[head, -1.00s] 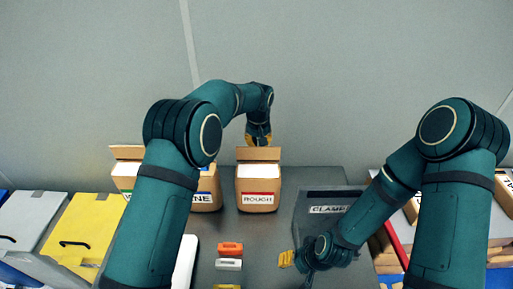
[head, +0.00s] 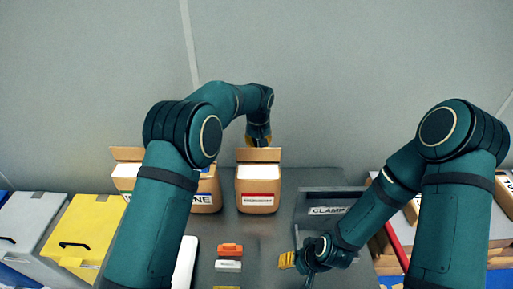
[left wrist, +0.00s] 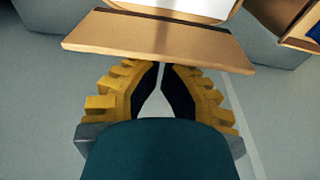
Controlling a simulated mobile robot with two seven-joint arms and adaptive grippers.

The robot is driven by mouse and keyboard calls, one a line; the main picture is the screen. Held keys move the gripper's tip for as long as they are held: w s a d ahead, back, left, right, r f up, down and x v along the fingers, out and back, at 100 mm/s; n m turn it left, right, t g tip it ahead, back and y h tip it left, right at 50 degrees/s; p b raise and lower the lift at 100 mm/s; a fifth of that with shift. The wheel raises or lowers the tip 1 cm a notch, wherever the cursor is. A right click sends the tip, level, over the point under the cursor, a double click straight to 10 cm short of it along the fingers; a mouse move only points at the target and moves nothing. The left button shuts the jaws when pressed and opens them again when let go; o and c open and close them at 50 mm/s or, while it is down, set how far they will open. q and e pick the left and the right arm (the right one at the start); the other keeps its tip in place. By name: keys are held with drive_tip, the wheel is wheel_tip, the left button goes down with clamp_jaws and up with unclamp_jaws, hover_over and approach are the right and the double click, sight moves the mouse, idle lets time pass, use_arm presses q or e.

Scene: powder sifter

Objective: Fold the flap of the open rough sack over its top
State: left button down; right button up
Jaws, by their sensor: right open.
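The rough sack (head: 257,190) is a brown box-like bag with a red-framed label, blurred now. It stands upright at the back of the grey table, its top open over white contents. Its flap (head: 258,155) stands up along the far edge; the flap also shows in the left wrist view (left wrist: 158,40). My left gripper (head: 258,142) is just behind and above the flap. In the left wrist view its fingers (left wrist: 160,68) converge at the flap's edge, tips almost together, with nothing seen between them; contact is unclear. My right gripper (head: 286,260) is open and empty, low above the table.
Another open sack (head: 205,190) stands to the left, partly behind my left arm. A grey bin marked CLAMP (head: 330,210) is to the right. Orange (head: 230,249) and white (head: 228,265) clips lie in front. A yellow box (head: 85,230) is at far left.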

use_arm(q)
drive_tip(key=shift+f, duration=0.2)
use_arm(e)
drive_tip(key=shift+f, duration=0.1)
use_arm(q)
drive_tip(key=shift+f+b, duration=0.35)
drive_tip(key=shift+f, duration=0.1)
use_arm(e)
drive_tip(key=shift+f, duration=0.25)
use_arm(q)
drive_tip(key=shift+s, duration=0.15)
use_arm(e)
drive_tip(key=shift+f, duration=0.15)
use_arm(q)
drive_tip(key=shift+s+b, duration=1.8)
drive_tip(key=shift+s, duration=1.8)
use_arm(e)
drive_tip(key=shift+f, duration=1.65)
use_arm(q)
drive_tip(key=shift+r, duration=0.15)
use_arm(e)
drive_tip(key=shift+r, duration=0.15)
